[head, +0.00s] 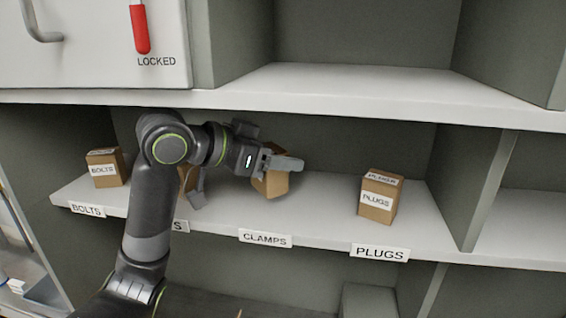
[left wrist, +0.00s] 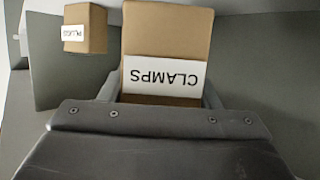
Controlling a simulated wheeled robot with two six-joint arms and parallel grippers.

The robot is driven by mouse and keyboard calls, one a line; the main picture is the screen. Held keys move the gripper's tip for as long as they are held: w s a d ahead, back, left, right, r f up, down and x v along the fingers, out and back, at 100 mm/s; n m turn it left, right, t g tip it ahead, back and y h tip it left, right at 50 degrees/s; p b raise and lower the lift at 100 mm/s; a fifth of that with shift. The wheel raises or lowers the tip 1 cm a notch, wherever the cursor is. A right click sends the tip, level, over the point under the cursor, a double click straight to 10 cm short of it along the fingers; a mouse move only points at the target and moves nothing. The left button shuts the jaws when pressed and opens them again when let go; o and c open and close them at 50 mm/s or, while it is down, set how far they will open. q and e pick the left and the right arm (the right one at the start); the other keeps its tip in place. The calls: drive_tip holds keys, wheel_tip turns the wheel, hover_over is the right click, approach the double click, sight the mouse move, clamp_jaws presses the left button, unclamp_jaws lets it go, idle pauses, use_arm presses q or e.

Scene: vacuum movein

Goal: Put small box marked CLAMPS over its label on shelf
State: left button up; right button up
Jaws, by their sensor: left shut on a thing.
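The small box marked CLAMPS (head: 271,184) is brown cardboard. My left gripper (head: 279,166) is shut on it, above and behind the CLAMPS label (head: 265,238) on the shelf's front edge. In the head view the box looks tilted, and the gripper covers part of it. I cannot tell whether its bottom touches the shelf (head: 330,215). In the left wrist view the box (left wrist: 166,30) sits between the fingers, its white CLAMPS marking upside down. My right gripper is not in view.
The BOLTS box (head: 107,172) stands at the left over its label. The PLUGS box (head: 379,200) stands at the right behind its label (head: 380,252). Another box is mostly hidden behind my left arm. An upper shelf board (head: 340,92) lies close above, and a divider (head: 470,190) closes the right side.

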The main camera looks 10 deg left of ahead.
use_arm(q)
drive_tip(key=shift+w+d, duration=0.45)
drive_tip(key=shift+d, duration=0.05)
drive_tip(key=shift+f+p, duration=0.15)
drive_tip(key=shift+p, duration=0.15)
wheel_tip(320, 180, down, 2)
drive_tip(key=shift+f+p, duration=0.2)
drive_tip(key=shift+p, duration=0.6)
drive_tip(key=shift+f, duration=0.4)
drive_tip(key=shift+f, duration=0.25)
drive_tip(key=o, duration=1.1)
